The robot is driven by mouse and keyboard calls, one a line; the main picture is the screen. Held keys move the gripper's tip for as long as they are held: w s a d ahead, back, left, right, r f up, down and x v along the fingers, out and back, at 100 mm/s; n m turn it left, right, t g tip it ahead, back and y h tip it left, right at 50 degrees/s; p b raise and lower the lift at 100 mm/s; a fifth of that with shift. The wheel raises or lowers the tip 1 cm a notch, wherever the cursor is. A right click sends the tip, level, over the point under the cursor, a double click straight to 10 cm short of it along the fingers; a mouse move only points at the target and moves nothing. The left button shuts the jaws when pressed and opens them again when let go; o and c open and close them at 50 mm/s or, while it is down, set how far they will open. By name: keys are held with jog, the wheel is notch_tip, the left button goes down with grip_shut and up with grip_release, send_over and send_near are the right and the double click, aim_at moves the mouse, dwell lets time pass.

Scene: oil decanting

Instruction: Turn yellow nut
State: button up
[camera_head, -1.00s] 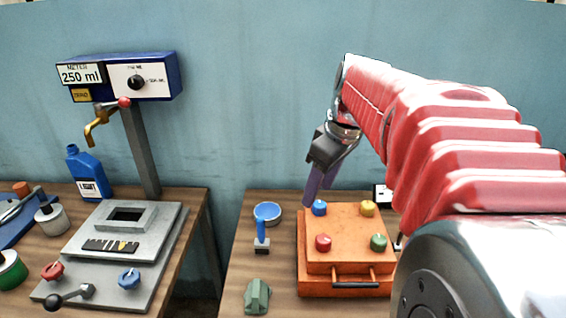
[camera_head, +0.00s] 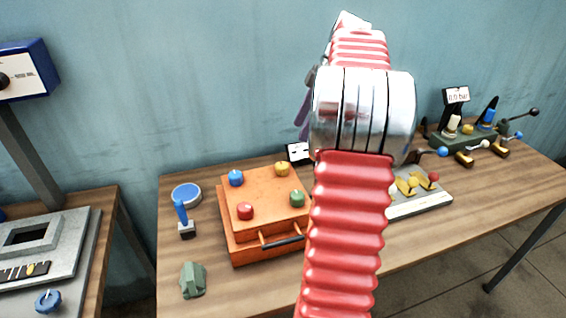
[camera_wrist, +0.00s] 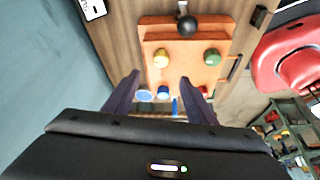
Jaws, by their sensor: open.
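The yellow nut (camera_head: 282,169) is a round knob on the far right corner of the orange box (camera_head: 238,225). In the wrist view the yellow nut (camera_wrist: 161,58) lies beyond the fingertips, roughly between their lines. Blue (camera_head: 236,178), red (camera_head: 245,211) and green (camera_head: 297,199) knobs stand at the box's other corners. My gripper (camera_wrist: 160,76) is open and empty, its two dark purple fingers spread above the box and apart from the nut. In the head view my gripper (camera_head: 303,108) is partly hidden behind my arm.
A blue-topped round tin (camera_head: 186,194), a blue-handled tool (camera_head: 182,212) and a green block (camera_head: 193,280) stand left of the box. A small display (camera_head: 299,152) is behind it. A pale panel (camera_head: 425,203) with yellow and red parts and a gauge unit (camera_head: 463,135) stand to the right.

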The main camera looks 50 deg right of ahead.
aim_at(283, 164)
jog(key=x, duration=1.4)
jog(key=shift+s, duration=0.1)
jog(key=shift+c, duration=0.4)
jog(key=shift+d, duration=0.1)
jog(key=c, duration=0.9)
jog(key=shift+a, duration=0.2)
jog(key=shift+c, duration=0.3)
jog(key=shift+d, duration=0.15)
